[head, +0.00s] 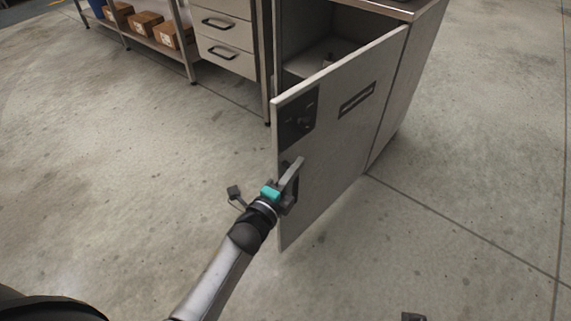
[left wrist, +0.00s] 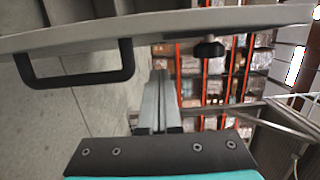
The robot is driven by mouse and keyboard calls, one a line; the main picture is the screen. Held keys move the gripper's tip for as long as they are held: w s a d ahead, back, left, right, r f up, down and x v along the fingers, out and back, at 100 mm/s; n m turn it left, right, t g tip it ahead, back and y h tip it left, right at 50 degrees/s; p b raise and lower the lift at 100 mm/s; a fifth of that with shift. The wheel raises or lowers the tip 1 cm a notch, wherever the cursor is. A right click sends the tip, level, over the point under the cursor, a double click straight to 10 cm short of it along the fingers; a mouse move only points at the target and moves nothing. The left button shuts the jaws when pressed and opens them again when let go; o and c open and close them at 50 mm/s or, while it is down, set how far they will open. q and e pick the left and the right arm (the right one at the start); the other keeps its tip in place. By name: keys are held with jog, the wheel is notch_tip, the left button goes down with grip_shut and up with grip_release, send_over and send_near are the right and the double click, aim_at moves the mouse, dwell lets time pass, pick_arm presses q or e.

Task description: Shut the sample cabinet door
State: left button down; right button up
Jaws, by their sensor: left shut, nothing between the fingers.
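The sample cabinet's door (head: 335,155) stands open in the head view, a pale panel swung out from its right-hand edge, with its free edge toward me. A dark bar handle (head: 356,99) and a dark plate with a knob (head: 298,120) are on its outer face. In the left wrist view the handle (left wrist: 75,78) is a black loop and the knob (left wrist: 208,48) is to its right. My left gripper (head: 293,178) is shut and empty in front of the outer face, low and near the free edge. I cannot tell whether it touches.
The cabinet (head: 310,52) is open behind the door, with a small item inside. A drawer unit (head: 226,35) stands to its left, and a shelf bench with several cardboard boxes (head: 143,22) is further left. The concrete floor (head: 475,170) is clear around the door.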

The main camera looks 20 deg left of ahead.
aim_at(285, 161)
pick_arm(q)
jog(key=shift+w+a, duration=0.3)
jog(key=shift+a, duration=0.5)
jog(key=shift+w+a, duration=0.25)
jog(key=shift+a, duration=0.5)
pick_arm(e)
jog(key=shift+w+r, duration=0.15)
jog(key=shift+r, duration=0.65)
